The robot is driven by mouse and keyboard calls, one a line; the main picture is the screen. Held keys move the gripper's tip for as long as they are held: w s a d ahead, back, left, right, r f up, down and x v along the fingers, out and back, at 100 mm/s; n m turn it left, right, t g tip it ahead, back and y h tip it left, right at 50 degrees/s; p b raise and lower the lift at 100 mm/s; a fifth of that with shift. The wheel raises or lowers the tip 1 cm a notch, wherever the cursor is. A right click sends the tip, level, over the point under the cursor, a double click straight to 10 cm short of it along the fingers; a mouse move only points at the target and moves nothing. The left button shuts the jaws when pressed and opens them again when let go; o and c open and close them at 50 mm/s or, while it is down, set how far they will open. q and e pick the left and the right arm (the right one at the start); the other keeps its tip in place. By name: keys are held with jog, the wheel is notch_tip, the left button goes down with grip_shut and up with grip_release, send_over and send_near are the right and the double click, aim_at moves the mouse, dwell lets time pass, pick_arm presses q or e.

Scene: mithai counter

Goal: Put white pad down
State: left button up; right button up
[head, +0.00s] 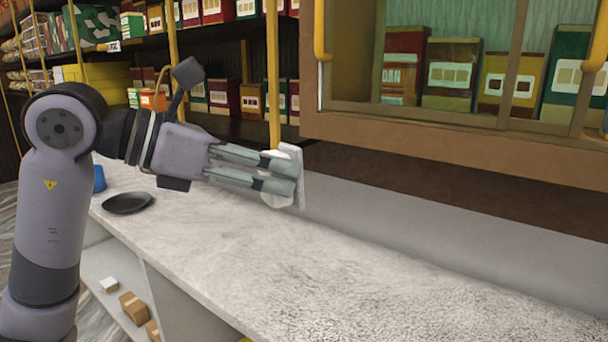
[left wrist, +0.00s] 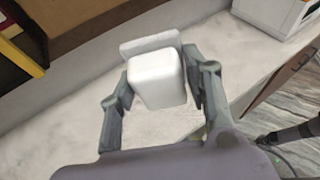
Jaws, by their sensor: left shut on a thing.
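The white pad (head: 298,180) is held in my left gripper (head: 282,176), above the pale stone counter (head: 230,250). In the head view it stands on edge at the fingertips, partly hidden by the fingers. In the left wrist view the white pad (left wrist: 157,78) shows as a rounded white block with a flat plate on its far side. The two fingers of my left gripper (left wrist: 155,85) are at its left and right sides. My right gripper is not in view.
A dark round dish (head: 128,203) and a blue cup (head: 99,178) stand at the counter's left end. A wooden-framed cabinet (head: 450,140) overhangs the counter's back. The counter's middle and right are clear. A white box (left wrist: 275,12) shows in the left wrist view.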

pick_arm(q)
jog(key=s+a+f, duration=0.3)
jog(key=a+f, duration=0.1)
jog(key=f, duration=0.6)
jog(key=s+a+f+n+t+y+p, duration=0.1)
jog(key=s+a+f, duration=0.2)
jog(key=f, duration=0.8)
jog(key=s+a+f+p, duration=0.1)
jog(key=s+a+f, duration=0.1)
jog(key=a+f, duration=0.5)
notch_tip(320, 180, down, 4)
jog(key=shift+s+f+n+t, duration=0.1)
jog(key=shift+s+n+t, duration=0.3)
jog(key=shift+a, duration=0.1)
